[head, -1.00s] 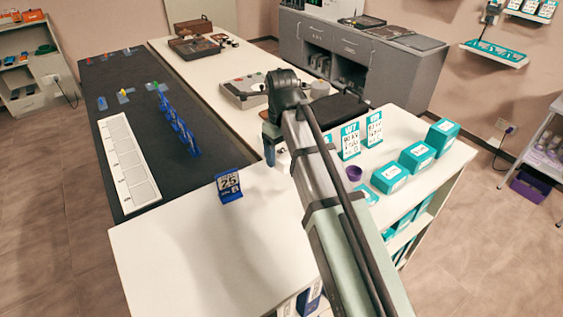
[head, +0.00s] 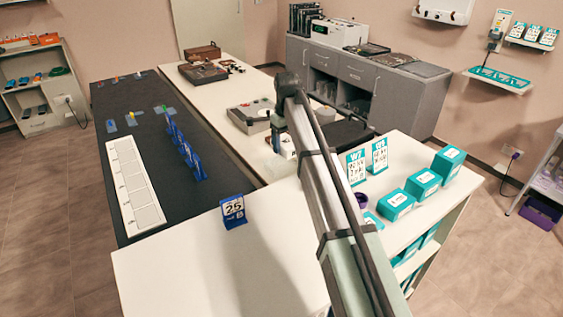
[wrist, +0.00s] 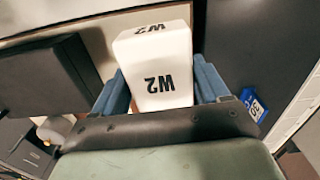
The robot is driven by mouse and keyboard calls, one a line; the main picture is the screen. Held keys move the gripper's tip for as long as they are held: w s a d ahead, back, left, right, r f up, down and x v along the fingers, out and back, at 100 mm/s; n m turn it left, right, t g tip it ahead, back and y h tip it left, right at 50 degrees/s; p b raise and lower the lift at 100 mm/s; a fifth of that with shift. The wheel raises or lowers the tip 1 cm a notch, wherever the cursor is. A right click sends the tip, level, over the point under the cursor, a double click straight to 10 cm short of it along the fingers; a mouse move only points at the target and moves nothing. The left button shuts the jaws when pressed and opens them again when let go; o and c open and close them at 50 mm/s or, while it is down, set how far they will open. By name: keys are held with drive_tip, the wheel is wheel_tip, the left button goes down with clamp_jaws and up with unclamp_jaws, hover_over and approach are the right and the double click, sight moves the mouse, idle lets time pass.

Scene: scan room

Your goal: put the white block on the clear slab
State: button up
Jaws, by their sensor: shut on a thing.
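The white block (wrist: 160,60), marked W2 in black, is between the two blue fingers of my gripper (wrist: 162,88) in the wrist view. The gripper is shut on it. In the head view my gripper (head: 280,148) is over the middle of the pale counter, with a whitish shape below it that looks like the block. Several small clear slabs, such as one at the near left (head: 111,126) and one farther right (head: 165,110), lie on the dark counter top. Some carry coloured pieces. I cannot tell which slab is the one named.
A white sectioned strip (head: 134,185) lies on the dark counter top (head: 190,215), beside a row of blue stands (head: 183,150). A blue number stand (head: 233,210) is on the near white counter. Teal boxes (head: 422,184) and cards stand right of my arm. A grey device (head: 252,115) sits behind.

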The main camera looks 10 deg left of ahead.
hover_over(282, 161)
drive_tip(key=shift+m, duration=0.3)
drive_tip(key=shift+w+a+f, duration=0.1)
drive_tip(key=shift+w+f, duration=0.05)
drive_tip(key=shift+f, duration=4.5)
drive_tip(key=shift+f, duration=0.1)
drive_tip(key=o, duration=1.2)
wheel_tip(282, 161, up, 12)
